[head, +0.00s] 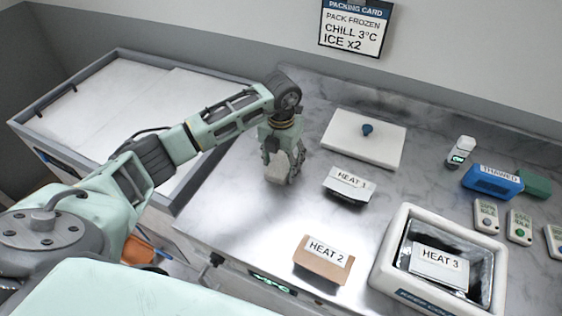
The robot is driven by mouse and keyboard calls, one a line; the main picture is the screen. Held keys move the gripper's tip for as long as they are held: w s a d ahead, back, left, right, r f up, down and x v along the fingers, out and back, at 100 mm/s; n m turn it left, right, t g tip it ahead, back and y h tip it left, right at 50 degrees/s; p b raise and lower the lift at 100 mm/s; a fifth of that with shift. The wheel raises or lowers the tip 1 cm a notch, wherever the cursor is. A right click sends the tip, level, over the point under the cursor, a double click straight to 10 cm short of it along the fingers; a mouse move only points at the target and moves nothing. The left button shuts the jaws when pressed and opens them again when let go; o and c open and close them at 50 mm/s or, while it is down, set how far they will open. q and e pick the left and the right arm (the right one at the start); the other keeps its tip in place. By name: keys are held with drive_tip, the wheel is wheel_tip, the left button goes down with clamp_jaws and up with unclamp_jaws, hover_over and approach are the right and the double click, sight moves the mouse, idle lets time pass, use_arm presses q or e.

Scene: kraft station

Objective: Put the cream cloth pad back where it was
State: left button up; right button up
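My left gripper (282,172) points down over the steel worktop, left of the HEAT 1 pouch (349,186). A small pale cream patch shows at its fingertips. I cannot tell whether this is the cream cloth pad or part of the gripper, nor whether the fingers are open or shut. No cream cloth pad shows clearly anywhere else. My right gripper is not in view.
A white lid with a blue knob (367,129) lies behind HEAT 1. HEAT 2 (323,262) lies near the front edge. An open white cooler (384,262) holds HEAT 3 (440,262).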

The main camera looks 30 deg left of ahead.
sight(281, 164)
use_arm(q)
drive_tip(key=shift+o, duration=0.7)
drive_tip(key=shift+r, duration=0.4)
wheel_tip(281, 164, up, 12)
drive_tip(key=b, duration=0.3)
drive_tip(key=shift+f+b, duration=0.25)
drive_tip(key=shift+b, duration=0.05)
drive_tip(key=shift+r, duration=0.1)
